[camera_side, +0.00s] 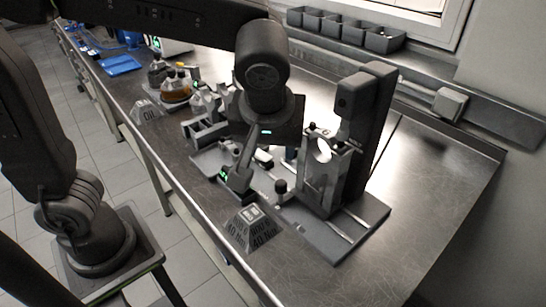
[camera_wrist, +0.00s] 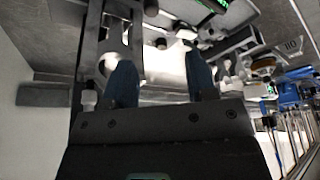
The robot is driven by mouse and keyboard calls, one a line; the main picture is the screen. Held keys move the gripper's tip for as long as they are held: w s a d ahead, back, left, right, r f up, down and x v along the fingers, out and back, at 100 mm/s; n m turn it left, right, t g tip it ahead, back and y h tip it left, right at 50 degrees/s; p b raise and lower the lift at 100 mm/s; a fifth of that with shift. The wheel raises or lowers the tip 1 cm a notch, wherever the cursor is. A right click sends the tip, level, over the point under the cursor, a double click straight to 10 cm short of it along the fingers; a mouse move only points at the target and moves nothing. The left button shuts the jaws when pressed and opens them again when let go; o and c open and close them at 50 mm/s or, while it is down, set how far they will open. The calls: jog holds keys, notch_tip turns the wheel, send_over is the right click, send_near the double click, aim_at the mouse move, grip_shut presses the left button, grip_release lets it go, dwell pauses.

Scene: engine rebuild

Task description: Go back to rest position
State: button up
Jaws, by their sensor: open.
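My gripper (camera_side: 268,138) hangs above the steel bench, in front of and left of a dark upright press-like stand (camera_side: 361,135) in the side view. In the wrist view its two bluish fingers (camera_wrist: 160,76) are spread apart with nothing between them. A grey metal fixture with a round opening (camera_side: 323,150) stands at the press; it appears ahead of the fingers in the wrist view (camera_wrist: 112,55). My gripper and arm hide part of the bench behind them in the side view.
A grey labelled block (camera_side: 252,229) sits near the bench's front edge. A dark device with a green display (camera_side: 236,180) stands below my gripper. An OIL block (camera_side: 147,110) and grey engine parts (camera_side: 207,103) lie left. The bench's right end (camera_side: 450,185) is clear.

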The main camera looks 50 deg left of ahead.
jog(key=s+a+m+t+h, duration=0.2)
jog(key=s+a+m, duration=0.6)
jog(key=a, duration=0.4)
jog(key=shift+s+a+f+h, duration=0.3)
jog(key=shift+s+h, duration=0.1)
jog(key=shift+s, duration=0.2)
